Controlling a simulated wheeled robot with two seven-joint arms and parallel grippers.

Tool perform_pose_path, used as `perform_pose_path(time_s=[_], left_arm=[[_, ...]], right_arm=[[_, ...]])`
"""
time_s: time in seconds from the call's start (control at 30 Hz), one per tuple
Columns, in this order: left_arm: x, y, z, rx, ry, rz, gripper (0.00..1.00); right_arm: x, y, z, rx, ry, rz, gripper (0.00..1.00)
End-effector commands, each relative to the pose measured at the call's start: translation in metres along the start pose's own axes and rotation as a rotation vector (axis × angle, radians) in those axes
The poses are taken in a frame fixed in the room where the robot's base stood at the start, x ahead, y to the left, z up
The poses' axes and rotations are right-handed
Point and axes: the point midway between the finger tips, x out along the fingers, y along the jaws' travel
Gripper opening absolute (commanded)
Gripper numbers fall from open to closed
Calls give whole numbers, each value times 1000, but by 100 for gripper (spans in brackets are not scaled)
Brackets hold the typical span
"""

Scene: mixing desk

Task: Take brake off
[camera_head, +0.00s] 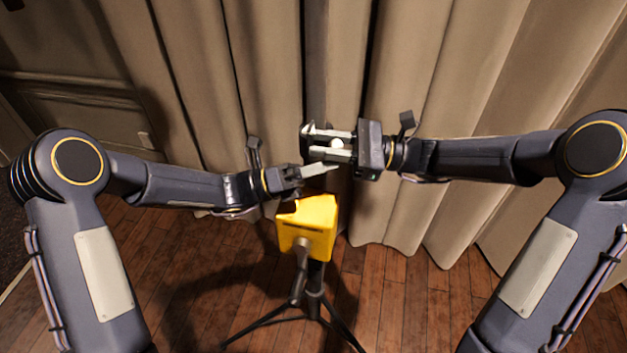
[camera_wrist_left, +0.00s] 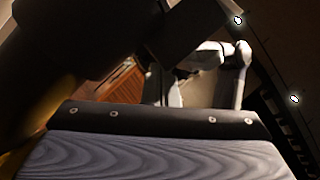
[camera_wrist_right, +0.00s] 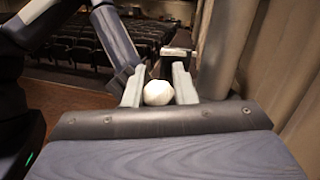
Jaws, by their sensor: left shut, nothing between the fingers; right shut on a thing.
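A pale round knob (camera_head: 341,146) sits between the fingers of my right gripper (camera_head: 326,143). In the right wrist view the knob (camera_wrist_right: 158,92) is between the two grey fingers (camera_wrist_right: 158,84), and the gripper is shut on it. My left gripper (camera_head: 326,169) is shut and empty, with its fingertips just below the right gripper, above the yellow box. A yellow box (camera_head: 308,226) stands on a dark tripod (camera_head: 316,305) below both grippers. I cannot tell which part is the brake. The left wrist view is dark and partly blocked.
Beige curtains (camera_head: 440,110) hang close behind the grippers, with a dark vertical gap behind the right fingertips. The wooden floor (camera_head: 390,300) is clear on either side of the tripod. Rows of dark seats (camera_wrist_right: 75,52) show far off in the right wrist view.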

Motion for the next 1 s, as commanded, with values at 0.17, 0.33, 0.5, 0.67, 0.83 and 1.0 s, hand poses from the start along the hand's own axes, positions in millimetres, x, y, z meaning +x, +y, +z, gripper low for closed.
perform_pose_path(time_s=[0.17, 0.33, 0.5, 0.67, 0.83, 1.0], left_arm=[[3, 0, 10, 1, 1, -1, 0], [3, 0, 12, 0, 1, -1, 0], [3, 0, 12, 0, 1, -1, 0], [6, -2, 24, 3, -3, -1, 0], [6, -3, 26, 6, -6, -3, 0], [7, -4, 27, 10, -7, -6, 0]], right_arm=[[0, 1, -3, 7, 5, 0, 0], [0, 1, -3, 7, 5, 0, 0], [0, 1, -3, 7, 5, -1, 0], [0, 1, -3, 7, 6, 0, 0], [0, 2, -4, 9, 7, 3, 0], [0, 2, -3, 9, 7, 3, 40]])
